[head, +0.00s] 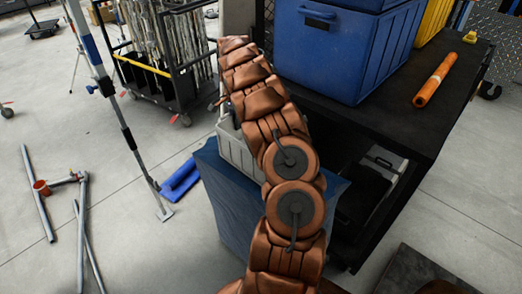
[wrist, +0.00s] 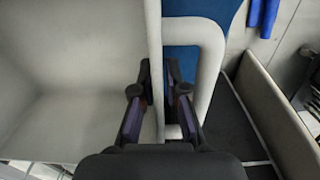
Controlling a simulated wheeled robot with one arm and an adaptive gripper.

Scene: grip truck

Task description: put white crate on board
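In the head view the white crate (head: 236,148) sits on a blue-covered stand (head: 225,205), partly hidden behind my copper-coloured arm. In the wrist view the crate's hollow inside (wrist: 70,80) fills the left, and a pale looped handle (wrist: 207,60) sticks out at its right wall. My gripper (wrist: 160,75) has its fingers spread, one on each side of the crate's wall. The left finger is on the inner side, the right one over the handle's opening. Contact is not clear. My gripper is hidden in the head view. I cannot tell which surface is the board.
A black cart top (head: 405,120) at right holds a large blue bin (head: 345,50) and an orange roll (head: 436,80). Metal stands and poles (head: 80,220) lie at left. A wheeled rack (head: 160,75) stands behind. A blue object (head: 180,181) lies on the floor.

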